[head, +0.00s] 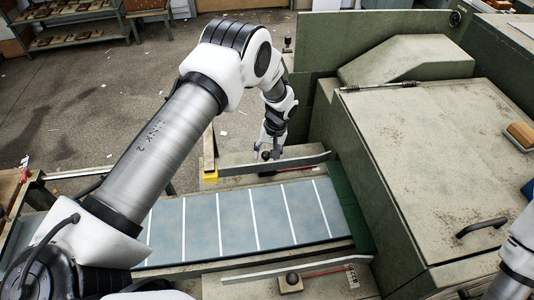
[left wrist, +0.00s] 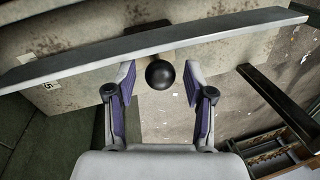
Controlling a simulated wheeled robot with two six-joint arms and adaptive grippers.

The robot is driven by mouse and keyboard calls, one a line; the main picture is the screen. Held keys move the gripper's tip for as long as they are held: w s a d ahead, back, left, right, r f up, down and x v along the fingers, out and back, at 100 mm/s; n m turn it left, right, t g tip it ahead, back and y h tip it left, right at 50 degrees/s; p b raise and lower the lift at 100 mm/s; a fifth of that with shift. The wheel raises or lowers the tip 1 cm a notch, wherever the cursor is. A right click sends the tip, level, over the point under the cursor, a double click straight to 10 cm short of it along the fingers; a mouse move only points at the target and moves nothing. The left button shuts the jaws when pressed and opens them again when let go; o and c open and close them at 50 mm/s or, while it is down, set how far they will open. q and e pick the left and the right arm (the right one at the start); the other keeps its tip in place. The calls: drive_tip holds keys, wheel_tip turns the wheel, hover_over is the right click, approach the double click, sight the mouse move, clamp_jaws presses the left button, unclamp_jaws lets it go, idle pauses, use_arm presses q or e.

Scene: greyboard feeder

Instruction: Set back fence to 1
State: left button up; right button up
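The back fence (head: 300,162) is a grey metal bar on the far side of the blue-grey feed bed, with a thin red line beside it. In the left wrist view the back fence (left wrist: 150,45) runs slantwise across the top. Its round black knob (left wrist: 160,75) sits between my left gripper's fingers, with gaps on both sides. My left gripper (head: 267,154) is over the knob in the head view, open and pointing down. The fence's setting cannot be read.
A similar near fence (head: 290,268) with a black knob (head: 292,279) and white scale (head: 352,275) lies in front of the bed (head: 240,220). A large green-grey machine housing (head: 440,150) stands right. A yellow block (head: 210,175) is left of the back fence.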

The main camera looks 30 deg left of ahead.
use_arm(q)
wheel_tip(320, 180, up, 12)
drive_tip(key=w+d, duration=0.1)
drive_tip(key=d, duration=0.1)
drive_tip(key=shift+f, duration=0.15)
idle(0.5)
